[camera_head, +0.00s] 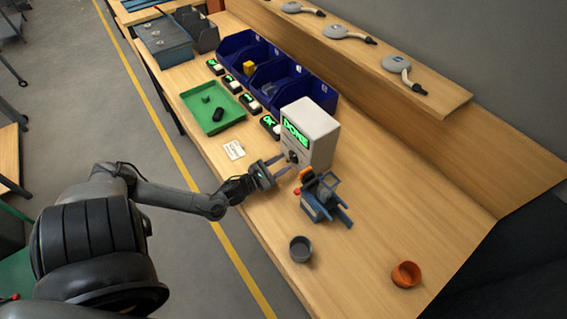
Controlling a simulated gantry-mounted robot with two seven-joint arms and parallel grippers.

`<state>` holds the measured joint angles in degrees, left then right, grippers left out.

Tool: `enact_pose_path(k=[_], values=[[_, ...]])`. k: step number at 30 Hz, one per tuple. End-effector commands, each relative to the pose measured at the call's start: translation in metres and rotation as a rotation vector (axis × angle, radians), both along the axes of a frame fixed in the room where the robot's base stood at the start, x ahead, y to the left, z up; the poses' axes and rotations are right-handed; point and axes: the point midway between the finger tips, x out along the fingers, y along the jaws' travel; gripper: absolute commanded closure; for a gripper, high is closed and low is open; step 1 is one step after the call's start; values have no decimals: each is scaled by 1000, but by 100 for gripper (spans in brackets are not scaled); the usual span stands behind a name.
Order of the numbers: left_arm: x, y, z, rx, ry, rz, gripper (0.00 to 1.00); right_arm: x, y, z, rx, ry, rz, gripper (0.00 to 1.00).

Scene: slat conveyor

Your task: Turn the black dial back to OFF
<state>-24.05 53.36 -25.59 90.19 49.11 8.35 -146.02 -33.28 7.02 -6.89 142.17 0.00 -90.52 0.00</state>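The white box (318,131) stands on the wooden bench with a green lit display (295,134) reading "DONE". The black dial (292,157) is on its front face, below the display, and is small in this view. My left gripper (279,167) comes in from the left, level with the dial, its fingers spread apart and pointing at the box front. The fingertips are close to the dial; I cannot tell whether they touch it. The dial's marks are too small to read. My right gripper is not in view.
A blue fixture (322,199) with an orange part stands just right of my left gripper. A grey cup (301,249) and an orange cup (406,274) stand nearer the front. A green tray (212,108) and blue bins (277,77) lie behind.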

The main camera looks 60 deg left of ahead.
Motion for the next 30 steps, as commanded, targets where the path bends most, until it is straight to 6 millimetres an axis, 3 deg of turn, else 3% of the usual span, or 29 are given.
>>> enact_pose_path(k=[14,22,30], values=[[10,1,0,0,1,0,61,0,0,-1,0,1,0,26],[10,1,0,0,1,-1,100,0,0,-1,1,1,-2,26],[10,1,0,-9,0,-1,100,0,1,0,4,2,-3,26]])
